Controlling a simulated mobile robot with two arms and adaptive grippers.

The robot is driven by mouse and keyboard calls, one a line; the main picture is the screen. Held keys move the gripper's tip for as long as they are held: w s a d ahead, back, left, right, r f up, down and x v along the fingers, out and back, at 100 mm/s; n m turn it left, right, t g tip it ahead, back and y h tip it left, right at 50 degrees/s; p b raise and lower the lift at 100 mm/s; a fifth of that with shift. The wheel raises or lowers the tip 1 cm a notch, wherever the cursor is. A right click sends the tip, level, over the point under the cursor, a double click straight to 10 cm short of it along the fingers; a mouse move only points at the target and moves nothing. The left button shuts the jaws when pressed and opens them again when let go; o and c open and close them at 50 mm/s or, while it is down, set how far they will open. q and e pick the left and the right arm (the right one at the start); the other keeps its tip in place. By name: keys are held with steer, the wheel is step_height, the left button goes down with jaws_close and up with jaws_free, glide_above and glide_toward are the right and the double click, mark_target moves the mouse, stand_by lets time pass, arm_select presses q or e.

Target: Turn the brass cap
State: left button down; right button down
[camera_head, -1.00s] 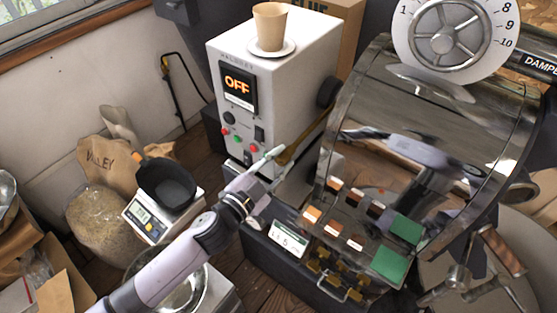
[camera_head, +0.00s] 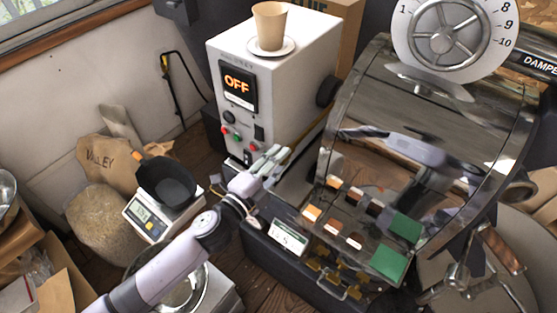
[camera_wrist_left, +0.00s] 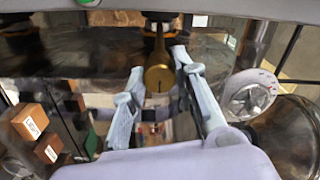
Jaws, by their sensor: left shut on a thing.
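The brass cap (camera_wrist_left: 159,79) is a round golden disc with a short dark mark near its middle. It shows in the left wrist view at the end of a brass stem, between my left gripper's two pale fingers. My left gripper (camera_wrist_left: 160,62) is shut on the cap, one finger on each side of it. In the head view, the left gripper (camera_head: 277,158) is between the white control box and the metal drum, and its fingers hide the cap. My right gripper is in neither view.
The white control box (camera_head: 290,75) reads OFF and carries a paper cup (camera_head: 269,25). The shiny drum (camera_head: 430,120) stands close on the right. A sample tray (camera_head: 345,225) with wood and green blocks is below it. A scale (camera_head: 148,215) with a black pan stands left.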

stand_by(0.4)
arm_select(q)
steer(key=c, duration=1.3)
jaws_free()
steer(key=v, duration=1.2)
